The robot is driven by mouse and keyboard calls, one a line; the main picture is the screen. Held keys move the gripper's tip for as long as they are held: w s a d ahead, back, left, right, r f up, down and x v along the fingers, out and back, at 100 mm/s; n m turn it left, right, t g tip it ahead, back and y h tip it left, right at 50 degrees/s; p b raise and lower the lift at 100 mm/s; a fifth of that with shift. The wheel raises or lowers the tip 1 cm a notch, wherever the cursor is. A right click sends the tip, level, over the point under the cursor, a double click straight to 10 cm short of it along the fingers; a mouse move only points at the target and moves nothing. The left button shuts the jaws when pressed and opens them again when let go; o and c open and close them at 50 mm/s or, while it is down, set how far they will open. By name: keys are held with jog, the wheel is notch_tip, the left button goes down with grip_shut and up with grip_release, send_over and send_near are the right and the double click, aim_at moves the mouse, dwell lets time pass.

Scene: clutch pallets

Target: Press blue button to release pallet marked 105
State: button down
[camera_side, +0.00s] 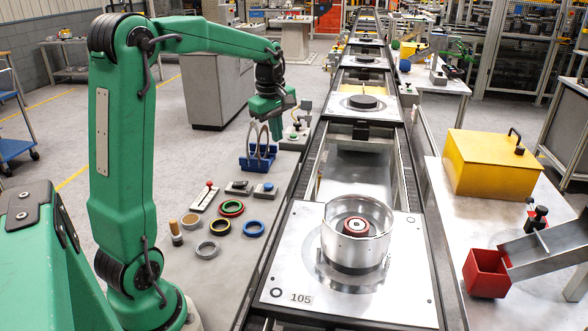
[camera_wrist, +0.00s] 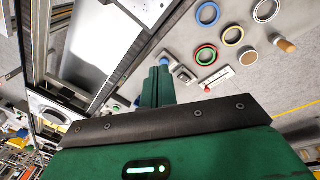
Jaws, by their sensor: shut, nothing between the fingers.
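The blue button (camera_side: 268,186) sits on a small grey box on the bench left of the conveyor. It also shows in the wrist view (camera_wrist: 167,54), just beyond my fingertips. The pallet marked 105 (camera_side: 285,270) is a silver plate on the conveyor at the front, carrying a metal ring housing (camera_side: 357,232) with a red-rimmed part inside. My gripper (camera_wrist: 157,72) is shut and empty, its green fingers together. In the side view my gripper (camera_side: 276,132) is above the far part of the bench, behind the blue rack and apart from the blue button.
A blue rack (camera_side: 257,163) with upright rings stands between my gripper and the blue button. A second button box (camera_side: 239,187), a red-knobbed lever (camera_side: 205,196) and several coloured rings lie nearer. A yellow box (camera_side: 490,165) and red bin (camera_side: 486,275) stand right of the conveyor.

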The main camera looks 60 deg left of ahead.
aim_at(267, 185)
jog(key=w+a+f+n, duration=0.1)
jog(key=a+f+n, duration=0.2)
jog(key=a, duration=0.2)
jog(key=w+a+f+n+g, duration=0.1)
jog(key=a+f+n, duration=0.2)
jog(key=a, duration=0.3)
jog(key=shift+a+f+n+h, duration=0.3)
jog(key=shift+f+n, duration=0.05)
jog(key=shift+n, duration=0.35)
jog(key=shift+f, duration=0.1)
jog(key=f, duration=1.3)
jog(key=shift+w+f, duration=0.35)
jog(key=shift+f, duration=0.05)
